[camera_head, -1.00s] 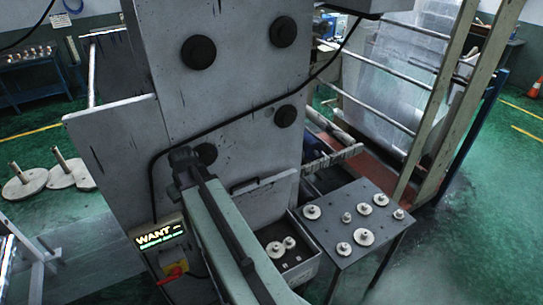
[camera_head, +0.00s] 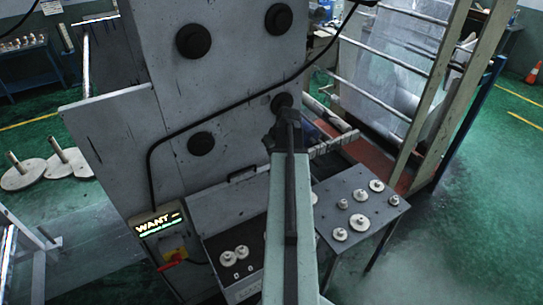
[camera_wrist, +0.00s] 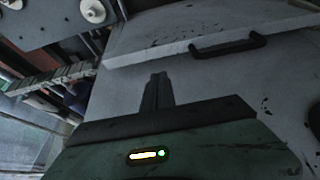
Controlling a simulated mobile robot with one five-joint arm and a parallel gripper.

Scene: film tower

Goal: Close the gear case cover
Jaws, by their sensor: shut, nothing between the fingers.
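The gear case cover (camera_head: 220,205) is a pale grey panel with a dark handle (camera_head: 243,172) along its top edge. It stands raised against the machine, behind the open gear case (camera_head: 240,290). Two pale gears are visible in the case; my arm hides its right part. In the wrist view the cover's edge (camera_wrist: 180,28) and handle (camera_wrist: 228,45) lie beyond my fingers. My gripper (camera_wrist: 158,78) is shut and empty, left of the handle there. In the head view its end is near a round black knob; its fingertips cannot be made out.
A grey table (camera_head: 330,195) with several gears stands right of the case. A lit sign (camera_head: 158,224) and a red switch (camera_head: 172,259) are on the machine's front. A black cable (camera_head: 220,108) crosses the grey panel. Rollers and a frame stand at right.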

